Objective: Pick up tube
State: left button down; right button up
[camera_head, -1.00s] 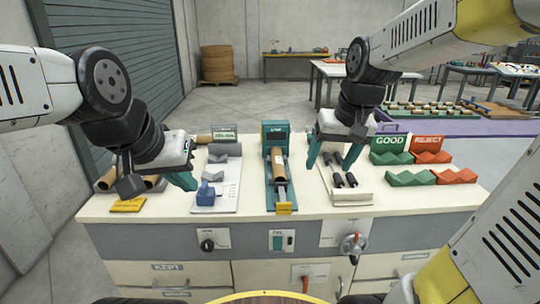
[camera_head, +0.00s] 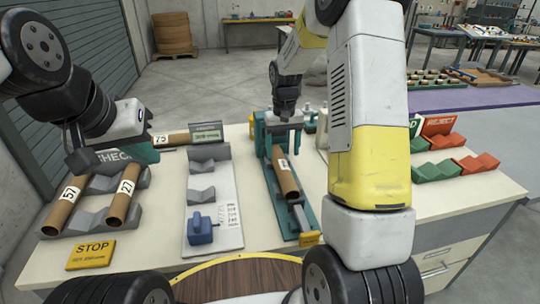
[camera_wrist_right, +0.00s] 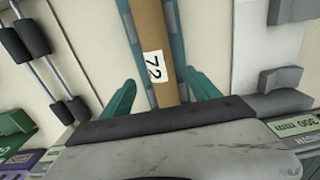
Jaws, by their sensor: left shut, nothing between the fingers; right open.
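A brown cardboard tube (camera_head: 285,172) lies lengthwise in the teal fixture (camera_head: 302,218) at the middle of the bench. In the right wrist view the tube (camera_wrist_right: 150,28) carries a white label reading 72. My right gripper (camera_head: 277,134) is over the tube's far part. Its open teal fingers (camera_wrist_right: 160,96) sit on either side of the tube; contact cannot be told. My left gripper (camera_head: 146,152) is shut and empty above the left rack. Two labelled tubes, one at the left (camera_head: 66,203) and one beside it (camera_head: 123,195), lie in that rack. Another tube (camera_head: 172,139) lies behind.
A white panel with grey V-blocks (camera_head: 203,195) and a blue device (camera_head: 201,230) stands left of the fixture. A yellow STOP sign (camera_head: 90,252) is at the front left. Green (camera_head: 433,170) and red (camera_head: 480,163) holders stand at the right. My right arm hides the bench right of the fixture.

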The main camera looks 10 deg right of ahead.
aim_at(283, 165)
jog(key=f, duration=0.6)
jog(key=shift+s+f, duration=0.4)
jog(key=c, duration=1.5)
jog(key=shift+r, duration=0.1)
jog(key=shift+s+r, duration=0.2)
jog(key=shift+r, duration=0.35)
jog(key=r, duration=0.6)
jog(key=shift+s, duration=0.25)
jog(key=s, duration=1.8)
jog(key=shift+s+d+f, duration=0.1)
jog(key=shift+s+d, duration=0.15)
jog(key=shift+s, duration=0.8)
